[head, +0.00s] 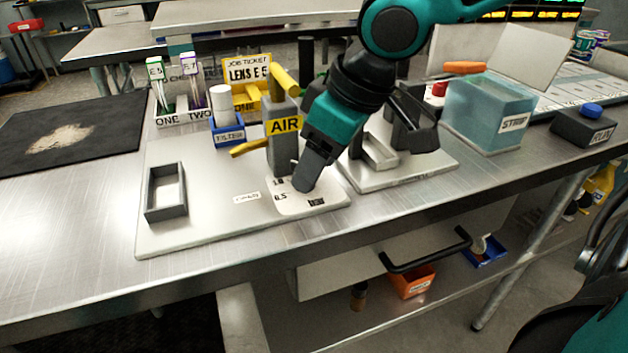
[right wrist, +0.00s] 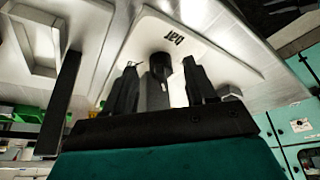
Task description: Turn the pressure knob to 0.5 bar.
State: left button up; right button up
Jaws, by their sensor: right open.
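The pressure dial plate (head: 325,197) is a small white panel at the front of the white base board, with "0.5" and other marks partly visible. My right gripper (head: 306,182) reaches down over it from above and covers the knob in the head view. In the right wrist view, the grey knob (right wrist: 158,80) with a dark round end stands between the two dark fingers of my right gripper (right wrist: 160,88). The fingers are open, one on each side of it, with visible gaps. The "bar" print shows beyond it. The knob's pointer setting cannot be read. My left gripper is not in view.
Close behind the dial stands the grey AIR block (head: 281,150) with yellow handles. A dark open frame (head: 166,192) is left on the board. A blue FILTER holder (head: 228,134) stands behind. A dark grey fixture (head: 408,120) and blue STRIP tank (head: 488,112) are right.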

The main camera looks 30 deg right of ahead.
jog(key=shift+x, duration=0.9)
jog(key=shift+c, duration=0.2)
